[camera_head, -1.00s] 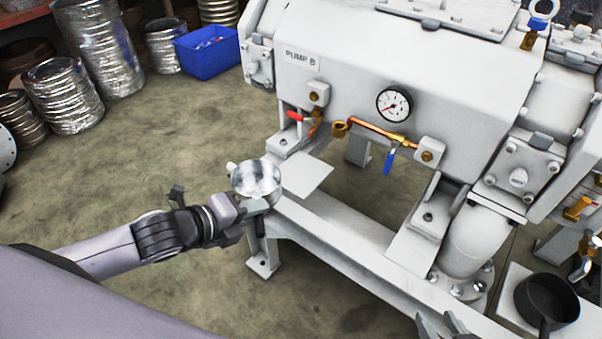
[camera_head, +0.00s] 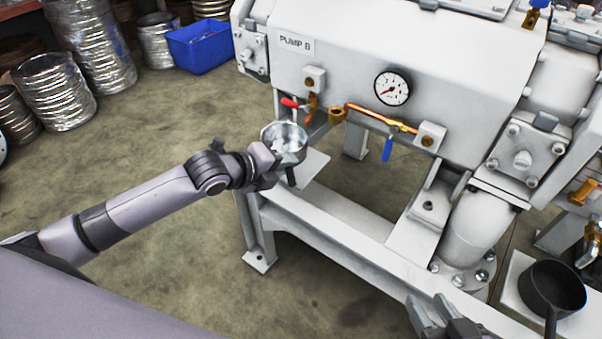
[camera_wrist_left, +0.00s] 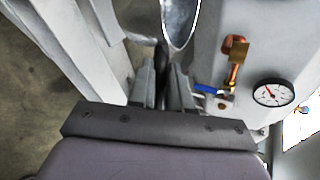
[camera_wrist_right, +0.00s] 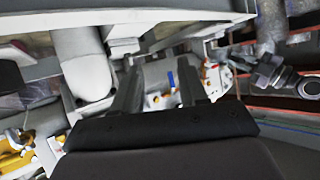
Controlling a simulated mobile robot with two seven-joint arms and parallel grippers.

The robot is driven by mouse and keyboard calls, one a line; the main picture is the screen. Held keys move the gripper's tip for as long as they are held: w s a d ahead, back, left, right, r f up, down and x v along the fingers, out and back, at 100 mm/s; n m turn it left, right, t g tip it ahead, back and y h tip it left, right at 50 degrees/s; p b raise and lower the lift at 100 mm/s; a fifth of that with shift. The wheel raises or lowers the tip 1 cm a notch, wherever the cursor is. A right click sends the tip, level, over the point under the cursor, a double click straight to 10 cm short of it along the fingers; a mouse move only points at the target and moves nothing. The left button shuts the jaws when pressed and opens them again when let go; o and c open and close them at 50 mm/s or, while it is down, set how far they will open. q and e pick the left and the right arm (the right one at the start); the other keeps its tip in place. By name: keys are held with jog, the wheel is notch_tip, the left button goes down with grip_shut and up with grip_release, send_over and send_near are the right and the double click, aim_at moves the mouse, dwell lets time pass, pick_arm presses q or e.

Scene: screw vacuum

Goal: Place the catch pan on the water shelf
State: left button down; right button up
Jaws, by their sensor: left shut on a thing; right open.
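The catch pan (camera_head: 284,139) is a round silver pan. My left gripper (camera_head: 273,177) is shut on its handle, which shows between the fingers in the left wrist view (camera_wrist_left: 162,75). The pan's metal bowl is partly visible at the top there. A small white plate, apparently the water shelf (camera_head: 311,165), sticks out below PUMP B's valves. The pan overlaps its left part in the head view and seems to be above it; contact cannot be told. My right gripper (camera_head: 430,318) is open and empty, low near the frame beam.
PUMP B (camera_head: 400,60) has a red-handled valve (camera_head: 291,103), a copper pipe (camera_head: 370,114) and a blue-handled valve (camera_head: 388,148) close to the pan. A white beam (camera_head: 350,225) runs in front. A black pan (camera_head: 552,290) sits on another white plate at right.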

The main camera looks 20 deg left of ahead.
pick_arm(q)
jog(key=w+d+b, duration=0.2)
jog(key=w, duration=0.4)
jog(key=f+b, duration=0.1)
jog(key=f, duration=0.2)
jog(key=f+b, duration=0.1)
jog(key=f, duration=0.2)
jog(key=shift+s+d+f, duration=0.1)
jog(key=shift+s+f, duration=0.1)
jog(key=shift+f, duration=0.15)
jog(key=shift+w+f+b, duration=0.15)
jog(key=shift+w+b, duration=0.05)
jog(key=shift+b, duration=0.2)
pick_arm(e)
jog(key=a+y, duration=0.1)
jog(key=w+a, duration=0.1)
jog(key=a, duration=0.1)
jog(key=a+f+m+y, duration=0.1)
jog(key=shift+w+a+y, duration=0.15)
jog(key=shift+w+y, duration=0.15)
pick_arm(q)
jog(key=c, duration=1)
grip_release()
jog(key=shift+c, duration=0.2)
pick_arm(e)
jog(key=shift+r, duration=0.15)
